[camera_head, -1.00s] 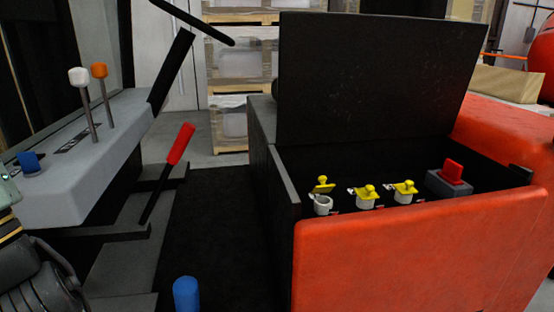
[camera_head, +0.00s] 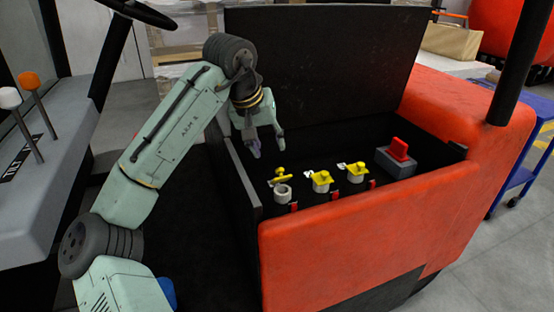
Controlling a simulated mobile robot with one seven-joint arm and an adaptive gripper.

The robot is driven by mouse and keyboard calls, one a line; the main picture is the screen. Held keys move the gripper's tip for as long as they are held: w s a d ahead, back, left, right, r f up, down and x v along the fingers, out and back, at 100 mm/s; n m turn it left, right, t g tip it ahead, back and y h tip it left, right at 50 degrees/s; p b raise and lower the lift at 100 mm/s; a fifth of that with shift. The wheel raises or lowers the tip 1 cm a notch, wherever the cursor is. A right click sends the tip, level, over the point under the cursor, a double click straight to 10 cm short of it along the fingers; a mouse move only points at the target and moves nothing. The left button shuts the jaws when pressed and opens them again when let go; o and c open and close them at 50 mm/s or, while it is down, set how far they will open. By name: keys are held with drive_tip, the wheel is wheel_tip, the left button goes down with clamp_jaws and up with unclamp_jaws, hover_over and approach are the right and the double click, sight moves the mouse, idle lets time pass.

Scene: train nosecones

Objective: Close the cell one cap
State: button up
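An open black battery compartment (camera_head: 262,196) holds a row of white filler necks with yellow caps. The leftmost yellow cap (camera_head: 281,174) stands raised and tilted above its white neck (camera_head: 283,193), whose opening shows. The middle cap (camera_head: 321,178) and the right cap (camera_head: 356,169) sit on their necks. No cell number is readable. My gripper (camera_head: 267,147) is open and empty, pointing down over the compartment's left part, above and slightly left of the leftmost cap, apart from it.
The black lid (camera_head: 320,70) stands open behind my gripper. A red switch (camera_head: 399,149) on a grey base is at the compartment's right. The orange body panel (camera_head: 370,225) borders the front. A dark post (camera_head: 518,70) rises at right.

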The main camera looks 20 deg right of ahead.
sight(278, 170)
drive_tip(key=p+x, duration=0.2)
drive_tip(key=x, duration=0.8)
drive_tip(key=shift+w+d, duration=0.1)
drive_tip(key=shift+w, duration=0.05)
clamp_jaws()
